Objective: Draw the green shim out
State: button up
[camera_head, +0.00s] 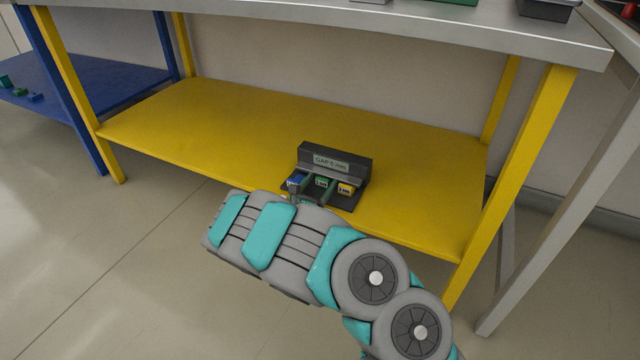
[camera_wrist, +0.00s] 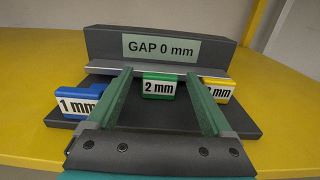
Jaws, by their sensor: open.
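The green shim (camera_wrist: 158,86), marked "2 mm", sits in the middle of a dark grey fixture (camera_wrist: 150,112) with a "GAP 0 mm" label. In the head view the green shim (camera_head: 321,183) is between the blue and yellow ones. My gripper (camera_wrist: 167,82) is open, with one green-faced finger on each side of the green shim. It holds nothing. I cannot tell how far the fingertips are from the shim.
A blue shim (camera_wrist: 78,102), marked "1 mm", is left of my left finger. A yellow shim (camera_wrist: 219,91) is beside my right finger, partly hidden. The fixture stands on a yellow shelf (camera_head: 230,115) under a grey tabletop (camera_head: 300,14). The shelf left of the fixture is clear.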

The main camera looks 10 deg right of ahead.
grip_shut()
dwell(0.8)
